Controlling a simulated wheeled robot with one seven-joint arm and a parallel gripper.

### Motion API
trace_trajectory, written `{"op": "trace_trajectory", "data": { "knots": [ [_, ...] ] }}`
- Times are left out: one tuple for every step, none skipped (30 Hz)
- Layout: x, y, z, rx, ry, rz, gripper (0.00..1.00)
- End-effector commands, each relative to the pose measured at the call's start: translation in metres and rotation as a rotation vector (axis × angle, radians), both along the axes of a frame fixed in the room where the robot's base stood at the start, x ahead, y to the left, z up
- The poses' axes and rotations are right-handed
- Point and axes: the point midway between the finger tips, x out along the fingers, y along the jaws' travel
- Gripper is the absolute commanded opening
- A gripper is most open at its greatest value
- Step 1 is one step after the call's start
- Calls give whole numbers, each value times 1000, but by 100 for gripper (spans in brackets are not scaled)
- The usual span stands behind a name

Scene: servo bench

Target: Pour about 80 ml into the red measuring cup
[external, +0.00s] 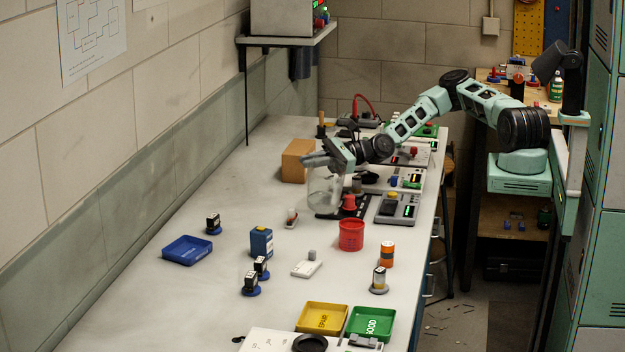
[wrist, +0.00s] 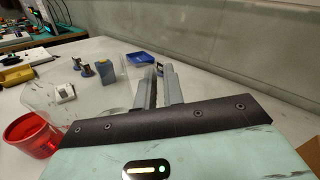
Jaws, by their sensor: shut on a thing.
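The red measuring cup (external: 351,236) stands upright on the bench, in front of my gripper and a little to its right in the external view. In the wrist view the red cup (wrist: 31,137) is at the lower left edge. My gripper (external: 316,160) is shut on a clear container (external: 322,192), which looks about upright and seems to be just above or at the bench surface; I cannot tell which. In the wrist view the clear container (wrist: 58,92) shows faintly left of my gripper's fingers (wrist: 161,80). Its contents cannot be made out, and no stream shows.
A cardboard box (external: 296,160) stands behind the clear container. Grey devices (external: 396,209) line the bench's right side. An orange-and-black canister (external: 387,254), white block (external: 307,268), blue box (external: 261,242), yellow tray (external: 323,317) and green tray (external: 370,323) lie nearer. The bench's left side is mostly clear.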

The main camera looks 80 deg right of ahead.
Motion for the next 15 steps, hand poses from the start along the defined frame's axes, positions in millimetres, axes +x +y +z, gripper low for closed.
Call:
{"op": "trace_trajectory", "data": {
  "knots": [
    [3, -5, -6, 35, 24, -4, 0],
    [4, -5, -9, 46, 33, -3, 0],
    [5, -6, -11, 62, 48, -2, 0],
    [6, -7, -12, 73, 56, -3, 0],
    [6, -8, -14, 83, 66, -2, 0],
    [7, -9, -15, 98, 77, -1, 0],
    [8, -9, -16, 108, 86, -1, 0],
    [8, -10, -17, 116, 95, -2, 0],
    [9, -11, -18, 126, 103, -2, 0],
    [10, -11, -18, 133, 107, -1, 0],
    [10, -12, -19, 139, 113, -2, 0],
    [10, -12, -20, 146, 120, -1, 0],
    [11, -13, -20, 150, 124, -1, 0],
    [11, -13, -20, 154, 127, -1, 0],
    [11, -14, -20, 159, 130, -1, 0]
  ]
}}
